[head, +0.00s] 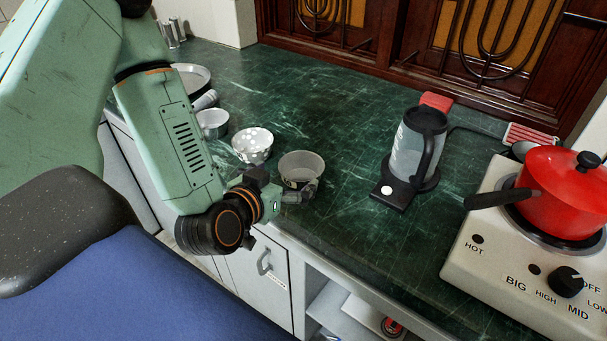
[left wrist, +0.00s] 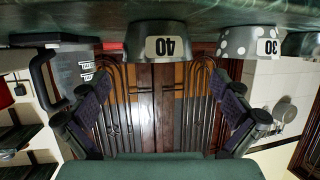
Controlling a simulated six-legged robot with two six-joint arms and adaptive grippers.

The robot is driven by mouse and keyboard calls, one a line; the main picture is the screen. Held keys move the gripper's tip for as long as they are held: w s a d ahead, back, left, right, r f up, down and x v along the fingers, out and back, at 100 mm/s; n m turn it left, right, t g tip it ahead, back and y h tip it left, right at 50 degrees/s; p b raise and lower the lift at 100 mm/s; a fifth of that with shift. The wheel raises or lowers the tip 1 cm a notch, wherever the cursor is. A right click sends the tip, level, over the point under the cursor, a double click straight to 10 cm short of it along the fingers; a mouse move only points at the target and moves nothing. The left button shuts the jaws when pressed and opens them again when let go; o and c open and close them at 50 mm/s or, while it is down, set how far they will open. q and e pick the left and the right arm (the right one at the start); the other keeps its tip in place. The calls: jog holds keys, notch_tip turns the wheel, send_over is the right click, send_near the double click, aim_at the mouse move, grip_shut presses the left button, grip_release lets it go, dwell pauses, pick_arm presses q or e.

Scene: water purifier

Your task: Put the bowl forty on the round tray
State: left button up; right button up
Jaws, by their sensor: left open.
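The bowl forty (head: 301,165) is a plain grey bowl standing upright near the counter's front edge. In the left wrist view, which is upside down, its "40" label (left wrist: 162,48) faces me. My left gripper (head: 299,191) is at the bowl's near side. In the left wrist view the gripper (left wrist: 160,112) is open and empty, its two fingers wide apart, with the bowl ahead between them. A round, shallow, pale dish (head: 193,76), apparently the round tray, lies at the back left, partly hidden by my left arm. My right gripper is not in view.
A white-dotted bowl (head: 253,148) marked "30" (left wrist: 250,42) and a small grey bowl or pot (head: 212,123) stand to the left. A kettle (head: 415,150) stands right, beside a stove with a red pot (head: 562,190). The green counter's middle (head: 340,120) is clear.

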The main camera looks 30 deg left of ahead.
aim_at(310, 159)
pick_arm(q)
jog(key=shift+w+f+b, duration=0.2)
jog(key=shift+w+b, duration=0.1)
jog(key=shift+b, duration=0.4)
jog(key=shift+w+b, duration=0.25)
jog(key=shift+b, duration=0.15)
jog(key=shift+w+a+f, duration=0.1)
jog(key=shift+w+f, duration=0.15)
jog(key=shift+w, duration=0.3)
jog(key=b+x, duration=0.2)
jog(key=x, duration=0.1)
jog(key=shift+w+d, duration=0.25)
jog(key=shift+w, duration=0.15)
jog(key=shift+w+a+f, duration=0.15)
jog(key=shift+w+f, duration=0.05)
jog(key=shift+w, duration=0.15)
jog(key=shift+s+a+r, duration=0.1)
jog(key=shift+c, duration=0.2)
